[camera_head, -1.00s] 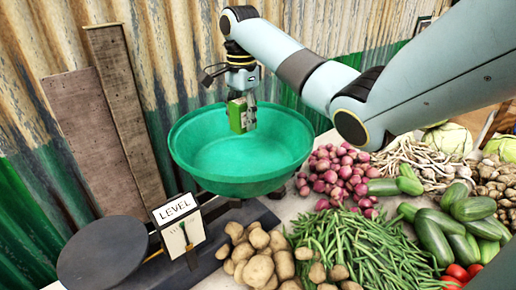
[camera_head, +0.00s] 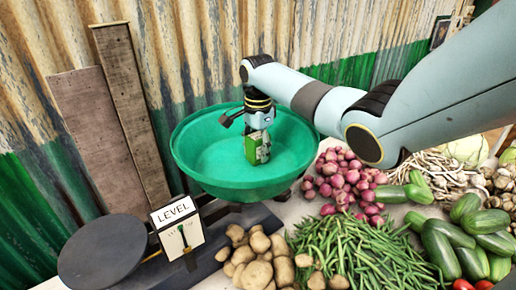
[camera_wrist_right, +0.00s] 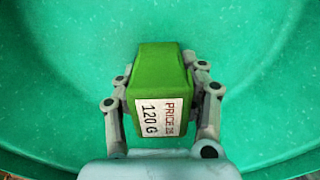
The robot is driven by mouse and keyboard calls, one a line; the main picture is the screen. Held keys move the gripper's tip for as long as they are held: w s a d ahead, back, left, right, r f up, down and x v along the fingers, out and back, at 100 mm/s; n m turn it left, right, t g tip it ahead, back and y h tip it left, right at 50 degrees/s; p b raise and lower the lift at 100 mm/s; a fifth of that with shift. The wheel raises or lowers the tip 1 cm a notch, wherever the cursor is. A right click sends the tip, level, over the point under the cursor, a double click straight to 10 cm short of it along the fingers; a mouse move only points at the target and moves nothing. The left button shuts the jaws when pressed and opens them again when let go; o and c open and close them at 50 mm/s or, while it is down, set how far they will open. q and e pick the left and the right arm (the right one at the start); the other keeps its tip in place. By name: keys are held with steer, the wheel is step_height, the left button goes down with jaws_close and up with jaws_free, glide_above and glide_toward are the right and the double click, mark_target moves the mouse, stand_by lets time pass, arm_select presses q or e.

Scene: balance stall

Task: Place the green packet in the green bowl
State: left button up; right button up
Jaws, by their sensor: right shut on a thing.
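The green packet (camera_head: 251,147) is held upright in my right gripper (camera_head: 262,155), low inside the green bowl (camera_head: 190,160). In the right wrist view the packet (camera_wrist_right: 158,80) shows a white label reading "PRICE 25" and "120 G". The fingers of my right gripper (camera_wrist_right: 162,95) are shut on its two sides, with the bowl's green inside (camera_wrist_right: 60,70) all around behind it. Whether the packet touches the bowl's floor I cannot tell. The bowl sits on the right side of the balance scale. My left gripper is not in view.
A dark flat pan (camera_head: 100,250) and a "LEVEL" sign (camera_head: 178,228) stand left of the bowl. Potatoes (camera_head: 255,258), green beans (camera_head: 350,250), red onions (camera_head: 345,178) and cucumbers (camera_head: 450,230) lie in front and to the right. Boards (camera_head: 100,130) lean on the wall behind.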

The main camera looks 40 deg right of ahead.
mark_target(258, 135)
steer(key=o, duration=1.2)
steer(key=shift+o, duration=0.2)
step_height(258, 135, up, 12)
steer(key=shift+r+b, duration=0.1)
steer(key=shift+b, duration=0.6)
